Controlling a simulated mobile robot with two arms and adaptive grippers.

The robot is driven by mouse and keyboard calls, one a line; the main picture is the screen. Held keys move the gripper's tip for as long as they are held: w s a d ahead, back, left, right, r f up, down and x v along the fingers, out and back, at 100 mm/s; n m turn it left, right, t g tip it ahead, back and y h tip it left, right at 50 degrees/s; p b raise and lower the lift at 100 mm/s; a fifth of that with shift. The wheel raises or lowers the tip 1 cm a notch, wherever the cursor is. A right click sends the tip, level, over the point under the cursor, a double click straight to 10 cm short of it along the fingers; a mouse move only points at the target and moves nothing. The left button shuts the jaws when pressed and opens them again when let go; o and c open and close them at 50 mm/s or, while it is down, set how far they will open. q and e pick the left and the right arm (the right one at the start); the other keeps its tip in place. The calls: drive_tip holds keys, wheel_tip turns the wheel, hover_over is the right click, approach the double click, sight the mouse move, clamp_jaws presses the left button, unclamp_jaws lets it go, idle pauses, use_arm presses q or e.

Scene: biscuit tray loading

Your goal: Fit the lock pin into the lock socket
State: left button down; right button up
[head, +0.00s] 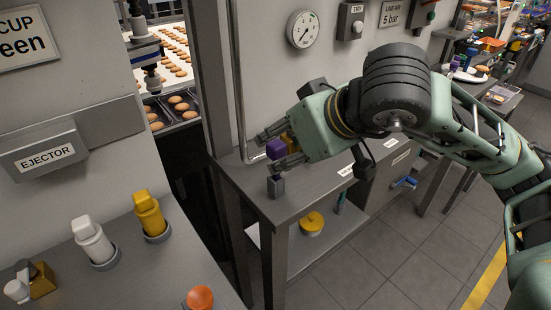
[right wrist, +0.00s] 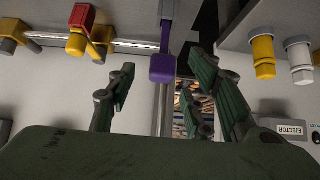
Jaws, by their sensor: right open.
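A purple block-shaped piece (head: 276,149), which looks like the lock pin's head, is between the fingers of my right gripper (head: 275,151) above the bench corner. In the right wrist view the purple piece (right wrist: 163,67) has a thin shaft running up to a grey block (right wrist: 167,9). My right gripper (right wrist: 158,80) is open, one finger on each side, with gaps to the purple piece. A small dark block (head: 276,187) on the bench corner may be the lock socket. A finger hides the space between them, so I cannot tell the pin's seating. My left gripper is not in view.
The grey bench (head: 250,182) has a lower shelf with a yellow round item (head: 311,223). A dark post (head: 205,75) stands to its left. Red and yellow valves (right wrist: 79,30) show in the wrist view.

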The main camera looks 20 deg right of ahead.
drive_tip(key=x, duration=0.4)
drive_tip(key=shift+w+a+f, duration=0.1)
drive_tip(key=shift+a, duration=0.05)
drive_tip(key=shift+c, duration=0.5)
clamp_jaws()
